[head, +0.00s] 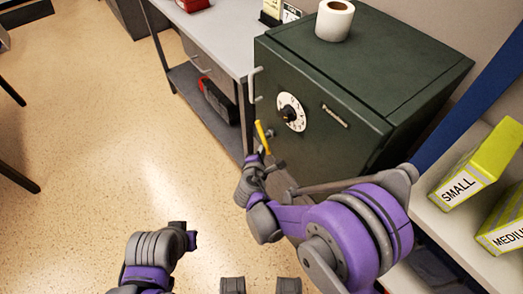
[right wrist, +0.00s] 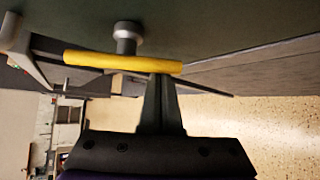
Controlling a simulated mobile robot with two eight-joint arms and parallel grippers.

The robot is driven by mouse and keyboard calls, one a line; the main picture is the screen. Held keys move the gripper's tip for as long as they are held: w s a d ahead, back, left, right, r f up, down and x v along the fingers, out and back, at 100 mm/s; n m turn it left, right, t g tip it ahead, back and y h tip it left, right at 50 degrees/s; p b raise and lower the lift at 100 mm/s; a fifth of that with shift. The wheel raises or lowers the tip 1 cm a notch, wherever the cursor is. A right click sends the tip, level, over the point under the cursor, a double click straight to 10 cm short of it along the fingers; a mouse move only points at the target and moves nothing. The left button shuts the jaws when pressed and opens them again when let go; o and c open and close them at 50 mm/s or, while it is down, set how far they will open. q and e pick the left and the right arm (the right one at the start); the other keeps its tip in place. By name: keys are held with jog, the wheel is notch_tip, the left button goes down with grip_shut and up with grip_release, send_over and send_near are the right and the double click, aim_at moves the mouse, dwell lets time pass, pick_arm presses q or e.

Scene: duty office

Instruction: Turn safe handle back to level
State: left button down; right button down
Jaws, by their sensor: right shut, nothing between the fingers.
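The dark green safe (head: 330,100) stands against the wall with a white dial (head: 291,112) on its front. Its yellow handle (head: 262,137) is steeply tilted, close to upright, in the head view. In the right wrist view the yellow bar (right wrist: 95,61) lies across the picture, with its grey hub (right wrist: 127,38) behind it. My right gripper (head: 274,166) is at the lower end of the handle. In the right wrist view its shut fingers (right wrist: 163,82) reach the bar near its right end, beside or against it; contact is unclear.
A paper roll (head: 334,20) stands on the safe. A grey desk (head: 215,30) with a lower shelf is left of it. A shelf with yellow boxes (head: 470,180) is at the right, near my right arm. The floor (head: 100,130) at the left is clear.

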pick_arm(q)
jog(key=shift+r, duration=0.1)
pick_arm(e)
jog(key=shift+d+r, duration=0.1)
pick_arm(q)
jog(key=shift+r+p, duration=0.75)
jog(key=shift+r, duration=0.05)
pick_arm(e)
jog(key=r+n+g+h, duration=0.1)
jog(key=g, duration=0.1)
jog(key=s+r+n+g+h, duration=0.1)
jog(key=g, duration=0.1)
jog(key=d+r+n+g+h, duration=0.1)
jog(key=g, duration=0.2)
jog(key=shift+s+d+n+h, duration=0.1)
jog(key=shift+s+n+h, duration=0.15)
jog(key=shift+n+h, duration=0.15)
pick_arm(q)
jog(key=shift+f, duration=0.1)
